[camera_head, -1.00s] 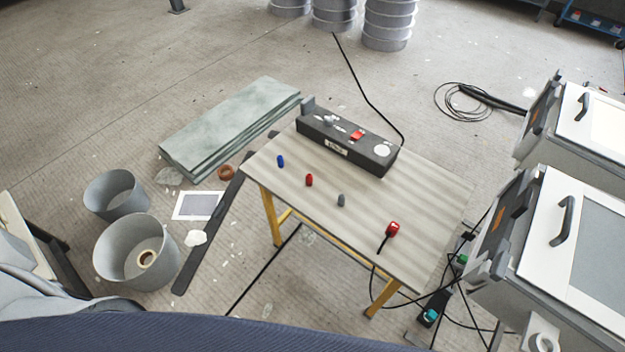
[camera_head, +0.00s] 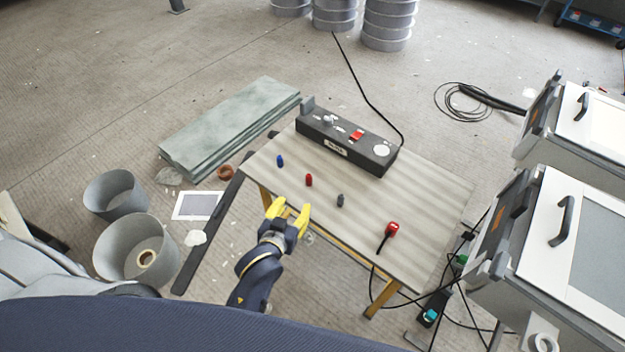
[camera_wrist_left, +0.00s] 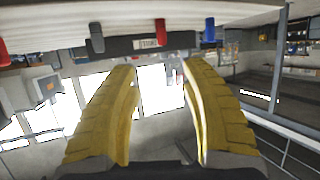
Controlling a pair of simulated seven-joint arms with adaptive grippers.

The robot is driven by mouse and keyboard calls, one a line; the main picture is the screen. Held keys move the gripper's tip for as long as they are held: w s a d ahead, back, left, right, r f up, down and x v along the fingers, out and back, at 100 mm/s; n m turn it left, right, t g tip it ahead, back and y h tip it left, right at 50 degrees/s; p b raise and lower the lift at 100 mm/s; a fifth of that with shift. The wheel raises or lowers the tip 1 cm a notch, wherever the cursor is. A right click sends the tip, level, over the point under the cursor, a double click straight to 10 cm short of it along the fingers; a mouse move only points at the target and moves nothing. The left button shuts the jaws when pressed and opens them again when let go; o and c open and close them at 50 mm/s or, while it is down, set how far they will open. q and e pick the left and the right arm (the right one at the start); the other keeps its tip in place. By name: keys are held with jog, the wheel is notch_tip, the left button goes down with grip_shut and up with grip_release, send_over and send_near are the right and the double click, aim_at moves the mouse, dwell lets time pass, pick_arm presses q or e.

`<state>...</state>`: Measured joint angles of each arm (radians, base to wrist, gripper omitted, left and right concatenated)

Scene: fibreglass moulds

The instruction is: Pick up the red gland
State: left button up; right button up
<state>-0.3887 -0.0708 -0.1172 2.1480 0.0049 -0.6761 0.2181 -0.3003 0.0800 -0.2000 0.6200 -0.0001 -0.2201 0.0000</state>
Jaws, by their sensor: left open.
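The red gland (camera_head: 309,180) is a small upright cylinder on the wooden table (camera_head: 420,215), between the blue gland (camera_head: 280,160) and the grey gland (camera_head: 340,200). My left gripper (camera_head: 290,211) has yellow fingers spread apart with nothing between them. It is at the table's near edge, short of the red gland and apart from it. In the left wrist view the scene looks upside down; the red gland (camera_wrist_left: 160,32) shows beyond the open fingertips (camera_wrist_left: 157,69), roughly centred between them. The blue gland (camera_wrist_left: 209,30) and grey gland (camera_wrist_left: 97,37) flank it. My right gripper is not in view.
A dark control box (camera_head: 350,142) stands along the table's far side. A red plug-like part (camera_head: 392,229) with a black cable lies near the right front. Grey buckets (camera_head: 116,195) stand on the floor at left. Bare tabletop surrounds the glands.

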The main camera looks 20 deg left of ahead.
pick_arm(q)
notch_tip(320, 180, up, 2)
send_near(308, 175)
jog(key=x, duration=0.5)
jog(key=shift+s+a+f, duration=0.1)
jog(key=shift+x, duration=2.65)
jog(key=shift+o, duration=0.2)
jog(key=c, duration=1)
